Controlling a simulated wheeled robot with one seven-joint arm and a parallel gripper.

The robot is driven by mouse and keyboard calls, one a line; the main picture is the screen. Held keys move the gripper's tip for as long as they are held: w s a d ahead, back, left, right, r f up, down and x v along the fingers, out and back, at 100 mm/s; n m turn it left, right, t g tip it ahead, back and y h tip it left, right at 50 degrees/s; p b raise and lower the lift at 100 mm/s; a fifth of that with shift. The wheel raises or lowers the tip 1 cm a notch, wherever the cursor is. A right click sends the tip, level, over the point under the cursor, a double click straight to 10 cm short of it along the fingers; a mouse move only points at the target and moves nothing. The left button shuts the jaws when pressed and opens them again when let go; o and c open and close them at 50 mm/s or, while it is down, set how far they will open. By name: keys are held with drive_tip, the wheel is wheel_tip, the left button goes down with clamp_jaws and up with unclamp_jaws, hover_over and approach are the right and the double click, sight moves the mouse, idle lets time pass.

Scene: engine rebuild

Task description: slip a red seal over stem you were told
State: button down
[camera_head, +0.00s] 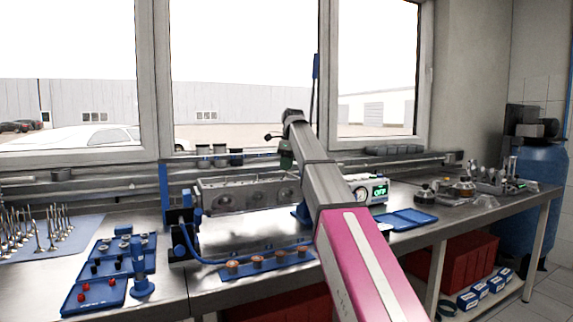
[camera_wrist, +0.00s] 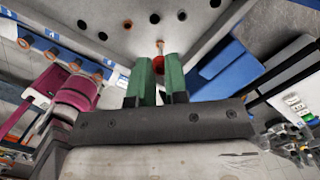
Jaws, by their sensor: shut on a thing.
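My gripper (camera_wrist: 158,80) has green fingers shut on a red seal (camera_wrist: 157,65), which shows between the fingertips in the wrist view. Just beyond the seal, a thin stem (camera_wrist: 160,47) stands at the grey cylinder head (camera_wrist: 215,35). I cannot tell whether the seal touches the stem or is around its tip. In the head view the cylinder head (camera_head: 235,193) sits in a blue stand on the bench. There my gripper (camera_head: 286,157) is mostly hidden by my arm, at the head's upper right. More red seals (camera_head: 82,297) lie in a blue tray (camera_head: 98,300) at front left.
Black seals (camera_head: 94,268) lie in another tray compartment. Upright valves (camera_head: 38,232) stand at far left. A blue strip with copper-coloured parts (camera_head: 257,262) lies before the head. A display unit (camera_head: 378,190) and an empty blue tray (camera_head: 405,219) are to the right.

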drive_tip(key=shift+f, duration=0.35)
idle(0.3)
drive_tip(key=c, duration=1.1)
unclamp_jaws()
drive_tip(key=shift+o, duration=0.2)
drive_tip(key=shift+r, duration=0.1)
